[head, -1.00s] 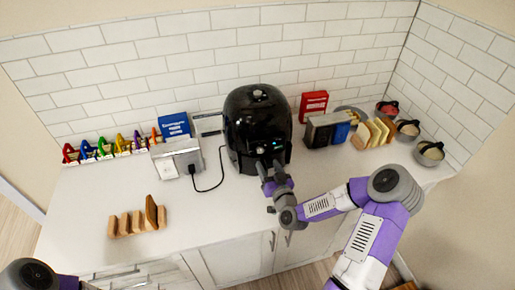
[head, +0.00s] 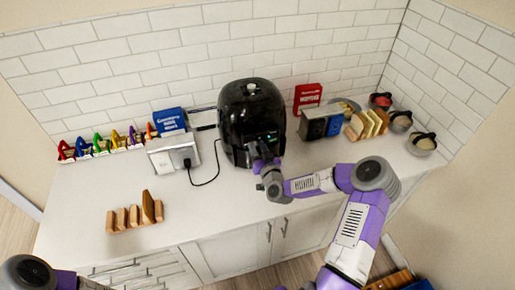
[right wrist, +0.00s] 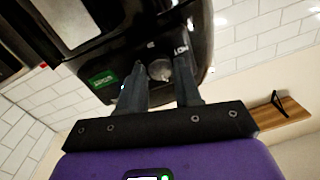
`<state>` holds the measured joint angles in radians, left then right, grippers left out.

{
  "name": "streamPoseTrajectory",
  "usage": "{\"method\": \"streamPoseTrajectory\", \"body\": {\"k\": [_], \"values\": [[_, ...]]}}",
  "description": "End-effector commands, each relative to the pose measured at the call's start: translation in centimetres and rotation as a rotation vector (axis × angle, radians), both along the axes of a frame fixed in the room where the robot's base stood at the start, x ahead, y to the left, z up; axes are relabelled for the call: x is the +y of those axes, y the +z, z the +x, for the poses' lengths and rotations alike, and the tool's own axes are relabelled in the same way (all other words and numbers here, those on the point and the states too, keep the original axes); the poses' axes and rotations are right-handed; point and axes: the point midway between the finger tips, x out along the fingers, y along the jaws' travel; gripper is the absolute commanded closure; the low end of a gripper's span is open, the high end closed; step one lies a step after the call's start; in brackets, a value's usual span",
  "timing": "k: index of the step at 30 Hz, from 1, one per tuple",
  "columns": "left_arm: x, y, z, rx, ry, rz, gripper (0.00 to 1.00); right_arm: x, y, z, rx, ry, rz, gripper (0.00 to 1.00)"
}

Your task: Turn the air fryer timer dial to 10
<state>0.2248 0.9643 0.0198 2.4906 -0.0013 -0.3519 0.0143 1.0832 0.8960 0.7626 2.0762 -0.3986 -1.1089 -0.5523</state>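The black air fryer (head: 240,110) stands on the counter against the back wall. In the right wrist view its dark front (right wrist: 120,45) fills the upper middle, with a green lit display (right wrist: 103,80) left of the round grey timer dial (right wrist: 160,70). My right gripper (head: 261,156) is at the fryer's front. In the right wrist view my right gripper (right wrist: 160,82) has its two fingers apart, one on each side of the dial, with gaps showing. The dial's number marks cannot be read. My left gripper is out of view.
A silver toaster-like box (head: 174,150) and a black cord (head: 208,182) lie left of the fryer. A dark-and-silver appliance (head: 320,121), bread slices (head: 370,124) and lidded bowls (head: 421,143) stand right. A wooden rack (head: 134,214) is front left. The counter's middle left is clear.

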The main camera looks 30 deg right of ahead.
Motion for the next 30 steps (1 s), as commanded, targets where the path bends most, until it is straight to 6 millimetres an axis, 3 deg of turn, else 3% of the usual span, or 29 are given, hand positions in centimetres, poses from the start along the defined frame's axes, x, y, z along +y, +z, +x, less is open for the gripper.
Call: {"method": "streamPoseTrajectory", "body": {"k": [1,6,17,30], "values": [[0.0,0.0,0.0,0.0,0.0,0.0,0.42,0.0,0.0,0.0,0.0,0.0,0.0,0.75],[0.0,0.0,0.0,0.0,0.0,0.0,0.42,0.0,0.0,0.0,0.0,0.0,0.0,1.0],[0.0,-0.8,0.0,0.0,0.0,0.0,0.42,0.0,-0.2,0.0,-0.015,0.0,0.06,1.0],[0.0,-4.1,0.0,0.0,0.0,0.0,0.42,0.0,-0.4,0.0,-0.098,0.001,0.398,1.0]]}}
